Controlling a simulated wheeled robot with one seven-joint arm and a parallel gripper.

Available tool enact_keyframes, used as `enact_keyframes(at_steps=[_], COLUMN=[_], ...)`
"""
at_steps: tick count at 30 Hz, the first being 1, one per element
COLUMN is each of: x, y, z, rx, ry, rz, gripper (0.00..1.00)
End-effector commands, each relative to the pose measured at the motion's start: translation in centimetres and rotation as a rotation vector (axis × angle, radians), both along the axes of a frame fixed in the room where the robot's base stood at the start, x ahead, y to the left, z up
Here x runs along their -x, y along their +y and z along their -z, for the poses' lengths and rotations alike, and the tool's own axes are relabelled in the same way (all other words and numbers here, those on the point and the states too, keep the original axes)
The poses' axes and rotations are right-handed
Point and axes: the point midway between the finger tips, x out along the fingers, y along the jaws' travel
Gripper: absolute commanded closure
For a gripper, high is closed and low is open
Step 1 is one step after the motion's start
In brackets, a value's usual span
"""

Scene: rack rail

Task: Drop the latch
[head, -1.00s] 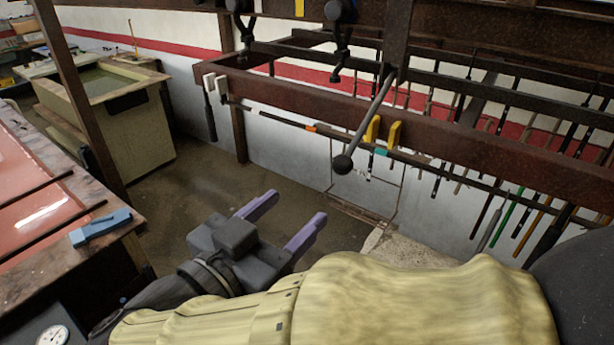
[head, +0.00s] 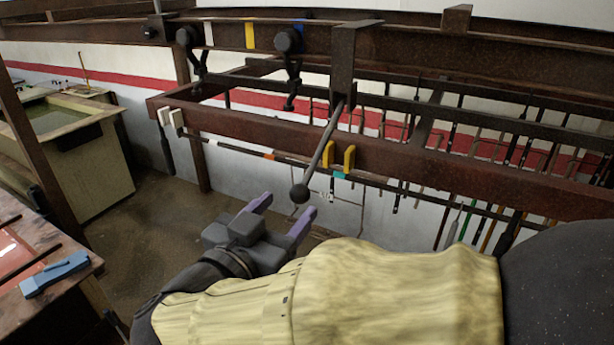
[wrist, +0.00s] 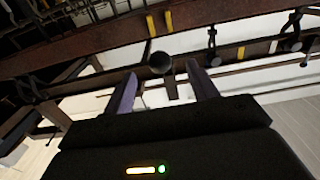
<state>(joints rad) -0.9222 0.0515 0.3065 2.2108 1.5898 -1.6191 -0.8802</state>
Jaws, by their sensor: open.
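The likely latch is a dark lever ending in a round black ball knob (head: 299,194). It slants down toward me from a bracket (head: 343,65) on the rusty rack rail (head: 430,162). In the wrist view the knob (wrist: 160,62) shows beyond the fingers, roughly midway between their tips. My gripper (head: 283,210), with two purple fingers, is open and empty. In the head view it is just below and left of the knob. I see no contact with the lever. In the wrist view the open fingers (wrist: 161,82) point toward the rail.
Yellow tabs (head: 342,157) and white tabs (head: 171,118) sit on the rail. Two more dark knobbed levers (head: 289,41) hang from the upper beam. Several rods hang behind the rail. A blue object (head: 55,273) lies on the bench at left. A tank (head: 70,150) stands behind it.

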Motion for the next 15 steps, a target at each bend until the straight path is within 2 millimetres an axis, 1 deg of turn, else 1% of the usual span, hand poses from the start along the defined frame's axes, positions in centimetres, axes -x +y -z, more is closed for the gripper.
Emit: enact_keyframes(at_steps=[3,9,15], x=[-1.5,-3.7,-4.9], y=[-0.7,-1.6,-2.1], z=[-0.1,0.0,0.0], rx=[0.001,0.001,0.001], ry=[0.0,0.002,0.001], rz=[0.004,0.004,0.002], gripper=[0.42,0.42,0.42])
